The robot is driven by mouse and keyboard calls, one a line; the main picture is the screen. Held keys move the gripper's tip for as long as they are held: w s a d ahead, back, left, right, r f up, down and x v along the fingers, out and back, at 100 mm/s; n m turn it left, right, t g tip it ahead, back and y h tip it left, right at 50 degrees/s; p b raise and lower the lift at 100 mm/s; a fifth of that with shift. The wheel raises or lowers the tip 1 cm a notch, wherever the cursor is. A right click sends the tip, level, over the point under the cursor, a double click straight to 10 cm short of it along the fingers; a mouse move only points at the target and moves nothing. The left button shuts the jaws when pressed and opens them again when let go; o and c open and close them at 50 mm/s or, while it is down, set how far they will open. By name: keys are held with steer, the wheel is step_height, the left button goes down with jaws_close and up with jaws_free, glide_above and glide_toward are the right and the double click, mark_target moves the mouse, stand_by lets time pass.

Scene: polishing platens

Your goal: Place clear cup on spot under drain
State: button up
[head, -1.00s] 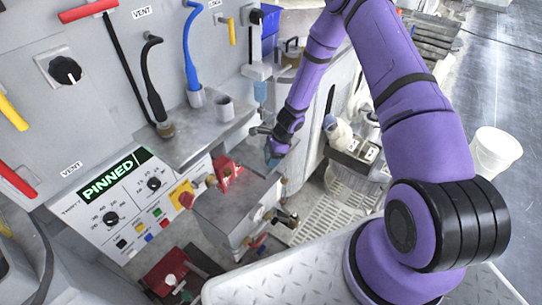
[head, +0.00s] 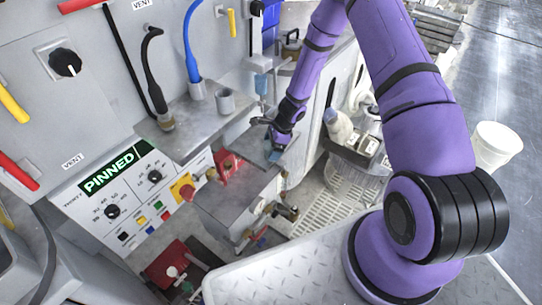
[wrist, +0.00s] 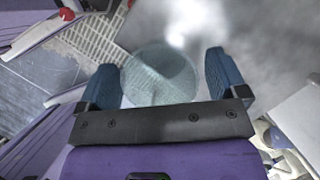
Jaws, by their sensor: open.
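The clear cup (wrist: 160,82) shows in the wrist view as a round, see-through shape on the grey metal surface. It lies between the two blue fingertips of my gripper (wrist: 160,64), with a visible gap on the right and little or none on the left. My gripper is open. In the head view my gripper (head: 272,148) is low over the metal ledge, beside the red block; the cup cannot be made out there. A pale blue, translucent nozzle (head: 261,84), possibly the drain, hangs from the machine wall above and behind my gripper. The spot under it is not clearly marked.
A shelf (head: 182,128) with hose holders juts out left of my gripper. A red block (head: 226,161) and a yellow-red knob (head: 184,188) stand close by. A white bottle (head: 338,124) is to the right. A white bucket (head: 497,146) stands on the floor.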

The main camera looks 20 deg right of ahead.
steer(key=s+d+r+n+t, duration=0.1)
steer(key=d+r+n, duration=0.15)
steer(key=r, duration=1.05)
steer(key=s+d+r+n, duration=0.1)
steer(key=r+n, duration=0.2)
steer(key=r, duration=1.1)
steer(key=s+a+r+n+h, duration=0.15)
steer(key=s+r+n, duration=0.5)
steer(key=r, duration=0.65)
steer(key=s+d+r+n+t+h, duration=0.1)
steer(key=s+r+n, duration=0.1)
steer(key=s+r, duration=0.2)
steer(key=s+d+r+n+t+h, duration=0.1)
steer(key=s+r+n, duration=0.2)
steer(key=s, duration=0.8)
steer(key=s+d+r+n+t+h, duration=0.1)
steer(key=s+r+n, duration=0.1)
steer(key=s+r, duration=0.4)
steer(key=shift+s+r+n, duration=0.35)
steer(key=shift+s+n, duration=0.05)
steer(key=shift+s, duration=0.8)
steer(key=shift+o, duration=0.4)
steer(key=shift+s+d, duration=0.15)
steer(key=shift+s, duration=0.15)
